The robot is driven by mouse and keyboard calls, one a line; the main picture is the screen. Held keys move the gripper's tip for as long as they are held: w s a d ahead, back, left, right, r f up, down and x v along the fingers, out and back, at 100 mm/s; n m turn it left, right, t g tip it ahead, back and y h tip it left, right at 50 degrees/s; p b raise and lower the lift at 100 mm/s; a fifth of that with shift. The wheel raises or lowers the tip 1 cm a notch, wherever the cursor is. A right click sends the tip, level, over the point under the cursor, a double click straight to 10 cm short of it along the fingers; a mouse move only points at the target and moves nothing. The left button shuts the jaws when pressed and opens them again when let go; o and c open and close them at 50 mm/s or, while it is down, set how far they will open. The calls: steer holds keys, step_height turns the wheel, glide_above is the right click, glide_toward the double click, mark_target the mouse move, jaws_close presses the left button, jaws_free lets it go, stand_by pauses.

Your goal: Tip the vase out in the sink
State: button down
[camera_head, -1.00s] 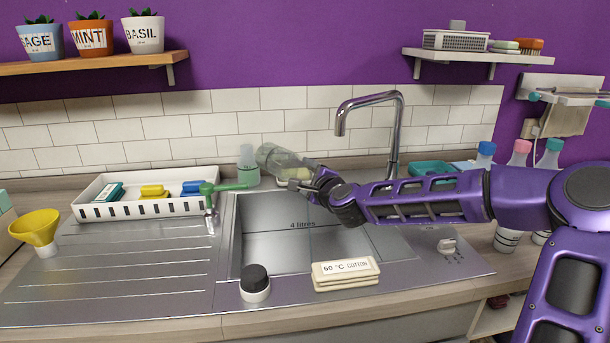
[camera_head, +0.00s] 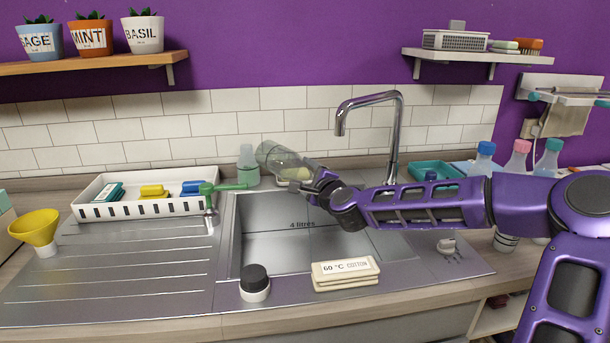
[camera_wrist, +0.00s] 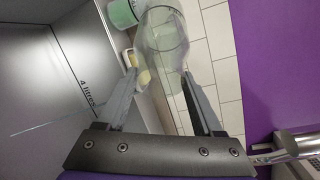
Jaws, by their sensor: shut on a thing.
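The clear glass vase (camera_head: 281,157) is tilted far over, close to lying on its side, above the back edge of the sink. My gripper (camera_head: 313,176) is at the right end of the vase and shut on it. In the wrist view the vase (camera_wrist: 163,38) sits between the tips of the two fingers (camera_wrist: 158,78). The steel sink basin (camera_head: 262,252) is below and in front of the vase. Its wall with the "4 litres" mark also shows in the wrist view (camera_wrist: 55,70). I cannot tell whether liquid is in the vase.
The chrome tap (camera_head: 398,120) rises right of the vase, behind my arm. A greenish bottle (camera_head: 248,165) stands just left of the vase. A white tray (camera_head: 140,209) is on the left. A black-topped pot (camera_head: 255,283) and a labelled block (camera_head: 345,272) are at the front edge.

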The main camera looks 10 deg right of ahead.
steer(key=shift+t, duration=0.3)
stand_by(0.4)
steer(key=shift+r, duration=0.1)
steer(key=shift+r+p, duration=0.2)
steer(key=shift+p, duration=0.45)
steer(key=p, duration=0.1)
steer(key=g+p, duration=0.1)
steer(key=p, duration=0.1)
steer(key=shift+w+a+r, duration=0.1)
steer(key=shift+r, duration=0.2)
steer(key=p, duration=0.2)
steer(key=g+p, duration=0.1)
steer(key=p, duration=0.1)
steer(key=shift+w+a+f+n+g+h, duration=0.1)
steer(key=shift+w+n+g+h, duration=0.05)
steer(key=shift+n+g+h, duration=0.15)
steer(key=shift+w+f+g+p, duration=0.1)
steer(key=shift+f+g+p, duration=0.25)
steer(key=shift+p, duration=0.55)
steer(key=shift+f, duration=0.15)
